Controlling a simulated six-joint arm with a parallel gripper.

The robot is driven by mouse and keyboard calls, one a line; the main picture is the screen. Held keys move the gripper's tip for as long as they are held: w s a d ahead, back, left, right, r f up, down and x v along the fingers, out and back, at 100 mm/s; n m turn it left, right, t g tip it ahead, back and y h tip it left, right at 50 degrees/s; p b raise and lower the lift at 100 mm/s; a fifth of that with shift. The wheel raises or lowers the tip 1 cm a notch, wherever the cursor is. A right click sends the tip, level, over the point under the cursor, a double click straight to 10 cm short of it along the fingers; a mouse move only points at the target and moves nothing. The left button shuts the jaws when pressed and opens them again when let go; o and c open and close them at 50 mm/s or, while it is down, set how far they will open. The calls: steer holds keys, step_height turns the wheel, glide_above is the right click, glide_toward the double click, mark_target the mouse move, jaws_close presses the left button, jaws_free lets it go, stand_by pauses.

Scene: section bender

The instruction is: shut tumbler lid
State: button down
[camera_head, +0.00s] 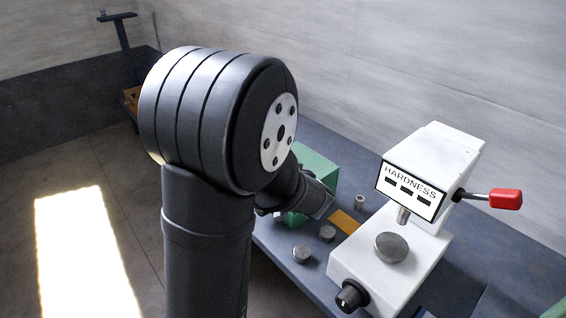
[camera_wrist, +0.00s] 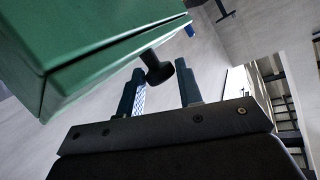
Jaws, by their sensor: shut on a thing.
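The green tumbler (camera_head: 318,168) stands on the bench in the head view, partly hidden behind my arm. In the wrist view its green body (camera_wrist: 90,45) fills the upper left, with a dark seam along the panel that bears a black knob (camera_wrist: 157,72). I take this panel to be the lid (camera_wrist: 115,62); how far it stands open I cannot tell. My gripper (camera_wrist: 160,68) has its two dark fingers on either side of the knob and is shut on it. In the head view the fingers are hidden by my wrist.
A white hardness tester (camera_head: 415,190) with a red-tipped lever (camera_head: 505,198) stands right of the tumbler. Metal discs (camera_head: 302,254), a small spool-like part (camera_head: 359,202) and a yellow plate (camera_head: 345,222) lie between them on the blue bench (camera_head: 285,232). A wall rises behind.

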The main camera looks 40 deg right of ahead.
steer(key=c, duration=1.1)
jaws_free()
steer(key=shift+w+a, duration=0.1)
steer(key=shift+a, duration=0.05)
steer(key=shift+o, duration=0.2)
steer(key=v, duration=1.7)
steer(key=shift+s, duration=0.25)
steer(key=shift+w, duration=0.1)
steer(key=x, duration=1.7)
steer(key=shift+w, duration=0.15)
